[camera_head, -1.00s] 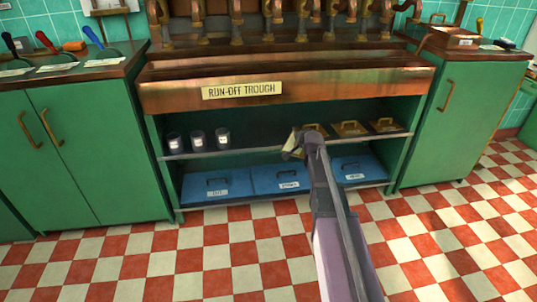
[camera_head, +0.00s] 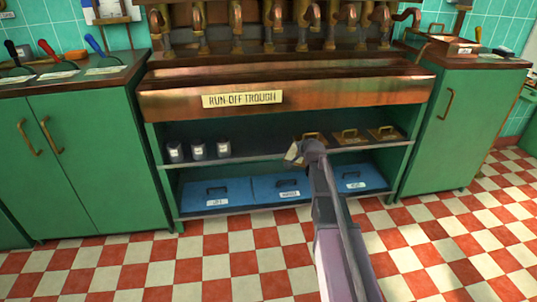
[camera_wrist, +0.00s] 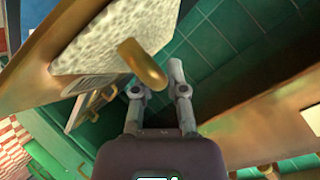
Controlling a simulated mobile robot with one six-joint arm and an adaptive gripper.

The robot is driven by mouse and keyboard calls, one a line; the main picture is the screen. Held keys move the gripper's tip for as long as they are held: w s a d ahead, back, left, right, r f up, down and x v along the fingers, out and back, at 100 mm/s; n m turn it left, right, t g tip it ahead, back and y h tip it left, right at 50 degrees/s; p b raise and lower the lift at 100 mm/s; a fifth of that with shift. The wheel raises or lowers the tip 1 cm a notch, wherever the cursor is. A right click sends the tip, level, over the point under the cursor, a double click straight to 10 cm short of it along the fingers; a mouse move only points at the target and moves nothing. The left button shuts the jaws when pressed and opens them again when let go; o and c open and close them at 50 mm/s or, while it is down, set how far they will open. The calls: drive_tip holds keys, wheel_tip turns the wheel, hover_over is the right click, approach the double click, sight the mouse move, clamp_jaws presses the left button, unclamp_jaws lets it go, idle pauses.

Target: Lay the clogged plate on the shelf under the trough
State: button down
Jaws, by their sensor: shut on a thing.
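The clogged plate (camera_wrist: 108,42) is in the wrist view, a brass-coloured plate with a pale speckled crust and a brass handle (camera_wrist: 143,64). My gripper (camera_wrist: 157,75) is shut on this handle. In the head view my gripper (camera_head: 303,150) is at the front of the shelf (camera_head: 255,156) under the run-off trough (camera_head: 330,92). Only a small tilted part of the held plate (camera_head: 293,152) shows there, left of the gripper. I cannot tell whether it touches the shelf.
Brass plates with handles, including one (camera_head: 350,137) and another (camera_head: 384,133), lie on the shelf's right side. Blue boxes (camera_head: 217,193) fill the level below. The shelf is bare between cups and gripper.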

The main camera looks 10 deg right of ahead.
drive_tip(key=shift+r+p, duration=3)
drive_tip(key=shift+r, duration=0.4)
drive_tip(key=shift+d, duration=0.1)
